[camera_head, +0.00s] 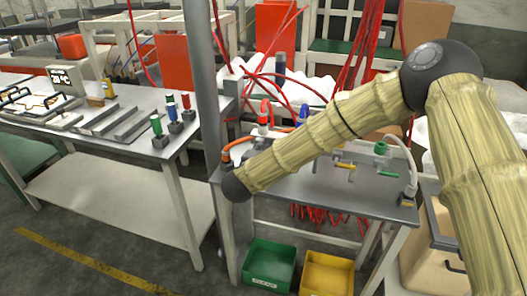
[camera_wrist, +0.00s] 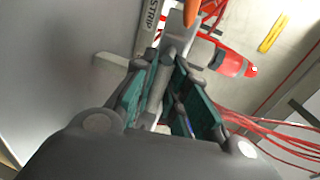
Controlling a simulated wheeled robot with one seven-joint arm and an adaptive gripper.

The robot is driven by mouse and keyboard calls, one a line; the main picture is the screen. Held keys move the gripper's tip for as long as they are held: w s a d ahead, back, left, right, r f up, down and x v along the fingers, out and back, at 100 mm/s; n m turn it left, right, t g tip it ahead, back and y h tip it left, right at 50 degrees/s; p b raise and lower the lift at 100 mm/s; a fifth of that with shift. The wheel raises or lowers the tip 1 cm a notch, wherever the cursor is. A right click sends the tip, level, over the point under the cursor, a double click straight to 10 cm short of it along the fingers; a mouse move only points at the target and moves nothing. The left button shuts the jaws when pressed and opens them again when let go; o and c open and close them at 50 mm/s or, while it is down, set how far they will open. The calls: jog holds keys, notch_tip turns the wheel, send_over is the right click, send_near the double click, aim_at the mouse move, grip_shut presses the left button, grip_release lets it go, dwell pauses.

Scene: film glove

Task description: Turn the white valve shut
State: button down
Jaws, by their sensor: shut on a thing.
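In the wrist view, my gripper (camera_wrist: 163,85) has its two teal-padded fingers closed around a pale grey-white stem, which looks like the white valve (camera_wrist: 173,24). The stem runs up between the pads and past the fingertips. An orange part shows just beyond it at the top edge. In the head view, my arm reaches down over the left end of the grey bench (camera_head: 330,192), and its dark joint hides my gripper. The valve cannot be made out clearly there. How far the valve is turned cannot be told.
A red fitting (camera_wrist: 231,63) lies close to the right of the fingers. Red hoses pass at right. In the head view, a green fitting (camera_head: 381,148) stands on the bench. A green bin (camera_head: 268,278) and a yellow bin (camera_head: 326,284) sit below. A second table (camera_head: 85,150) stands left.

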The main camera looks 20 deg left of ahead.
jog(key=shift+s+a+f, duration=0.1)
jog(key=shift+s+f, duration=0.05)
jog(key=shift+f, duration=0.05)
jog(key=c, duration=1.5)
grip_release()
jog(key=shift+a, duration=0.1)
jog(key=shift+o, duration=0.2)
jog(key=shift+r, duration=0.1)
jog(key=s+r, duration=0.2)
jog(key=s, duration=0.9)
jog(key=shift+s+a+r, duration=0.15)
jog(key=shift+s+r, duration=0.05)
jog(key=shift+s, duration=0.1)
jog(key=shift+f, duration=0.1)
